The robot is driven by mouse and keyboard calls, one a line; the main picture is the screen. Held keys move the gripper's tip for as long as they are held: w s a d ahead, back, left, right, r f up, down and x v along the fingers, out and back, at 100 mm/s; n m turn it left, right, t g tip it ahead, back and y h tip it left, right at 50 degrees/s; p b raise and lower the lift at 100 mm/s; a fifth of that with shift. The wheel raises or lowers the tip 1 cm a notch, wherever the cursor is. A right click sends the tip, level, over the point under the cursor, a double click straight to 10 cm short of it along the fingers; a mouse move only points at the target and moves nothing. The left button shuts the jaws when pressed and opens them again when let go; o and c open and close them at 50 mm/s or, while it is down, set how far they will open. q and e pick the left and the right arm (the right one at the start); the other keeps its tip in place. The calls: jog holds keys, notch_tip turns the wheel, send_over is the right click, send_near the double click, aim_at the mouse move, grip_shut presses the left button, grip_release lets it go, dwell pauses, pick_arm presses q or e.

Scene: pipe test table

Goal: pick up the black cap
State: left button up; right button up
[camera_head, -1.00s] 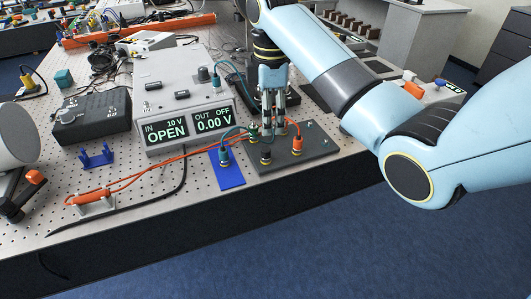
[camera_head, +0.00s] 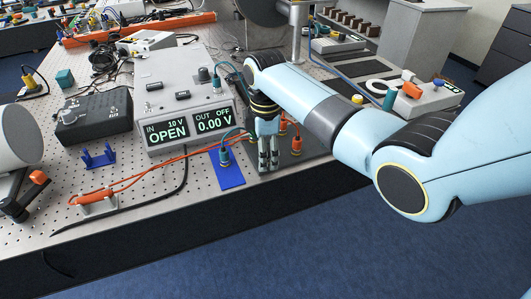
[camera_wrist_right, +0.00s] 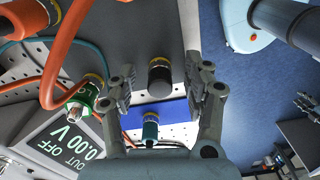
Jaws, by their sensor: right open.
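The black cap (camera_wrist_right: 160,77), a short dark cylinder with a yellow ring, stands on the dark grey plate (camera_wrist_right: 135,28) in the right wrist view. My right gripper (camera_wrist_right: 163,88) is open, with one finger on each side of the cap in that view. I cannot tell whether either finger touches it. In the head view my right gripper (camera_head: 268,163) points down over the front of the plate (camera_head: 312,150) and hides the cap. My left gripper is not in view.
Orange plugs (camera_head: 296,145) stand close by on the plate. A teal plug (camera_head: 225,156) stands on a blue strip (camera_head: 230,175) to the left. The grey meter box (camera_head: 180,105) is behind left, with orange leads (camera_head: 150,172) across the table. The table's front edge is near.

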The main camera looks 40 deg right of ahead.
jog(key=shift+c, duration=0.4)
jog(key=c, duration=0.8)
jog(key=shift+c, duration=0.2)
jog(key=shift+r, duration=0.1)
jog(key=shift+r, duration=0.5)
notch_tip(320, 180, up, 3)
jog(key=shift+w+f+b, duration=0.1)
jog(key=shift+b, duration=0.2)
jog(key=s+d+r, duration=0.6)
jog(key=s+r, duration=0.1)
jog(key=s, duration=0.3)
jog(key=shift+s+b, duration=0.15)
jog(key=shift+b, duration=0.15)
jog(key=shift+a, duration=0.1)
